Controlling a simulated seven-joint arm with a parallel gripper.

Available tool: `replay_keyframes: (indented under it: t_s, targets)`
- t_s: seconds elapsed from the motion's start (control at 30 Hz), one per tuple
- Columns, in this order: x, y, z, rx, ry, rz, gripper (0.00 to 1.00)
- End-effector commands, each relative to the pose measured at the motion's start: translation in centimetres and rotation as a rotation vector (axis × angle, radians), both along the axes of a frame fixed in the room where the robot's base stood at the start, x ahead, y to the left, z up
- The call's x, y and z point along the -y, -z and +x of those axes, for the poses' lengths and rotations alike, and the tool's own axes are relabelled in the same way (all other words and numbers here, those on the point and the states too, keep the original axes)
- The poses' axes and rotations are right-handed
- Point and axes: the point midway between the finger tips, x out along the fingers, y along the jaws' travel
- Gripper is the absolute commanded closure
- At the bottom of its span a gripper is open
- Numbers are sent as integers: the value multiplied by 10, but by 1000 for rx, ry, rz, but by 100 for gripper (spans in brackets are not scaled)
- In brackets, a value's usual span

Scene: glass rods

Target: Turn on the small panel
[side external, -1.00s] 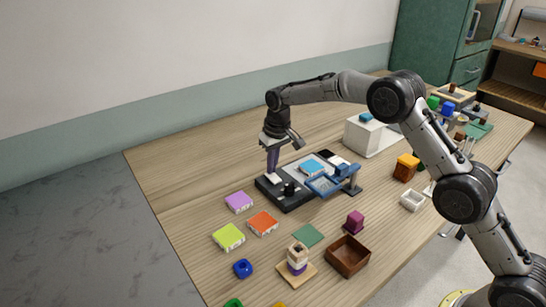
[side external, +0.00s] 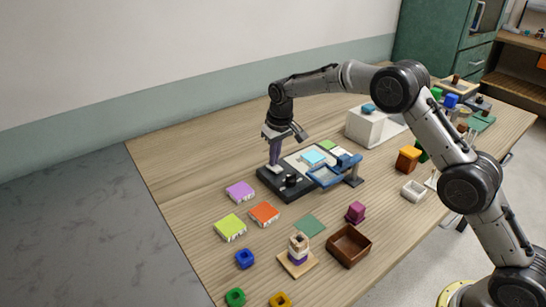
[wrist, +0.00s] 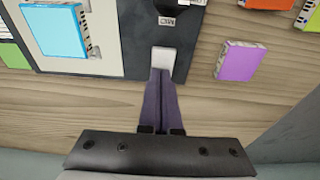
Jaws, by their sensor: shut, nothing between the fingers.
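The small panel (side external: 290,194) is a dark base with a pale plate on the table, and it also shows in the wrist view (wrist: 135,50). A white switch (wrist: 163,62) sits near its edge, next to a black knob (wrist: 172,6). In the side view my gripper (side external: 274,164) points down over the panel's left end.
A blue hinged stand (side external: 335,172) is at the panel's right side. Purple (side external: 240,191), orange (side external: 264,213) and lime (side external: 230,227) blocks lie in front. A brown open box (side external: 349,246) is nearer the front edge. A white box (side external: 368,128) stands behind. The table left of the panel is clear.

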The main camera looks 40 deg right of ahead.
Motion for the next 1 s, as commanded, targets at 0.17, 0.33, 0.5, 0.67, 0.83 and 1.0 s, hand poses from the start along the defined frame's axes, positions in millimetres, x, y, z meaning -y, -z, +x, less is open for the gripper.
replay_keyframes:
  t_s: [0.17,0.33,0.5,0.67,0.83,1.0]
  targets:
    - [0,2,-11,-12,0,-1,100]
    - [0,1,-11,-9,0,0,100]
    - [0,0,-11,-7,0,0,100]
    - [0,-9,-12,-5,0,0,100]
    - [0,-38,-16,-3,0,0,100]
    - [-1,-76,-22,-3,0,0,100]
